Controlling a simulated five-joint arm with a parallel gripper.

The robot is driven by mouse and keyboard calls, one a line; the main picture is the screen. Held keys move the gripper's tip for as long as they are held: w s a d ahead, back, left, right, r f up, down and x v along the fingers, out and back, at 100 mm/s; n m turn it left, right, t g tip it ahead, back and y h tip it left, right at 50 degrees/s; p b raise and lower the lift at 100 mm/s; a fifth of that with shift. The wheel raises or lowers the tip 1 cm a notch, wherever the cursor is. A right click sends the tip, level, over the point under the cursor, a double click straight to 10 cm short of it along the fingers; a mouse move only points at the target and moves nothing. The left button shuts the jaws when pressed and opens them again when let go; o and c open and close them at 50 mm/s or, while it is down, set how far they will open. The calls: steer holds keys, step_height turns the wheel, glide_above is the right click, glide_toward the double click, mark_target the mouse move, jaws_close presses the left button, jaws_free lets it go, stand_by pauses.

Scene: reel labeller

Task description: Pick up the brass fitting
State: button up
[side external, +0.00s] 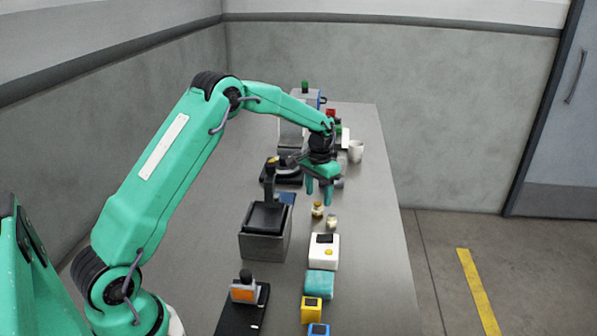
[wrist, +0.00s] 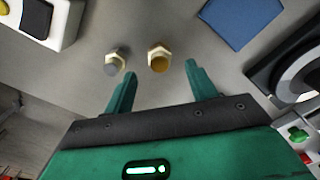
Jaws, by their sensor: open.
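The brass fitting (side external: 317,209) stands on the grey bench in the side view, a small gold hex-based piece. In the wrist view the brass fitting (wrist: 159,57) shows its golden end, just beyond and between the lines of my two fingertips. A similar fitting with a grey end (wrist: 115,62) stands close to its left there; the side view shows this second fitting (side external: 331,221) nearer the camera. My green gripper (side external: 318,197) is open and points down above the bench, close to the brass fitting. In the wrist view my gripper (wrist: 160,74) has nothing between its fingers.
A dark-topped grey box (side external: 264,232) and a flat blue piece (wrist: 242,20) lie to the left.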

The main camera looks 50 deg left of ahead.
mark_target(318, 203)
steer(key=shift+f, duration=0.1)
steer(key=shift+f, duration=2.5)
steer(key=shift+c, duration=0.3)
steer(key=c, duration=1)
